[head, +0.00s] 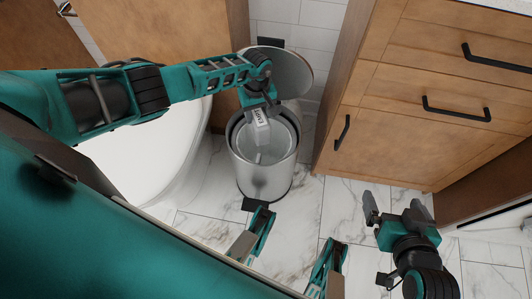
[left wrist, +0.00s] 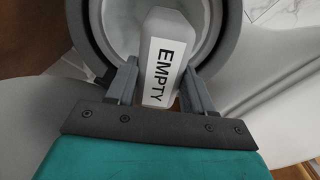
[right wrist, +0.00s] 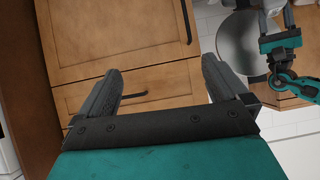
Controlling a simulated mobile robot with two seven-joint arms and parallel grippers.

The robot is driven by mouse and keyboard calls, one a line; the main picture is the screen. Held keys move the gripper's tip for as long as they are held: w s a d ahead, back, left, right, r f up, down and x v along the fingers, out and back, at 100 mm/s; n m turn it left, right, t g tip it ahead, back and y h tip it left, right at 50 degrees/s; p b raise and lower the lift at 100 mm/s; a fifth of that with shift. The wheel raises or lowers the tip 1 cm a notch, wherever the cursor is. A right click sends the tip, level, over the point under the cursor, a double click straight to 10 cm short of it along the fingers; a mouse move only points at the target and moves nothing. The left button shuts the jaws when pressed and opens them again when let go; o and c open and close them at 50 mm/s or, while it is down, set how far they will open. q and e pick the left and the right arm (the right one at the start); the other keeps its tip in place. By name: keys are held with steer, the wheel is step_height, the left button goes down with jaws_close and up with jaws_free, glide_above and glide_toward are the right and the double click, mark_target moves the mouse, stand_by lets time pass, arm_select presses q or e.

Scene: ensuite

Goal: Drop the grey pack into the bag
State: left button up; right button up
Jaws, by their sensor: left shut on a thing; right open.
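The grey pack (head: 262,134) is a small box with a white label; the label reads EMPTY in the left wrist view (left wrist: 166,70). My left gripper (head: 260,110) is shut on the pack and holds it over the mouth of a round metal bin (head: 262,180). The light grey inside of the bin (head: 283,142) looks like a liner bag, though I cannot clearly tell bag from wall. Part of the opening is hidden by the gripper and pack. My right gripper (head: 395,205) is open and empty, over the floor to the right of the bin.
The bin's round lid (head: 290,70) stands open behind it. A white tub or toilet (head: 150,150) is close on the left. A wooden drawer cabinet (head: 420,90) with black handles stands on the right. Marble floor tiles (head: 300,220) are clear in front of the bin.

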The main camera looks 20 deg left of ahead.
arm_select(q)
step_height(320, 180, down, 2)
steer(key=shift+f+b, duration=0.1)
steer(key=shift+b, duration=0.35)
steer(key=o, duration=1.4)
arm_select(e)
steer(key=shift+w+a, duration=0.25)
steer(key=shift+a, duration=0.1)
arm_select(q)
step_height(320, 180, up, 13)
steer(key=p, duration=0.5)
arm_select(e)
steer(key=r, duration=0.2)
steer(key=d+r, duration=0.1)
steer(key=shift+s+r, duration=0.15)
steer(key=shift+s, duration=0.1)
arm_select(q)
steer(key=shift+d, duration=0.1)
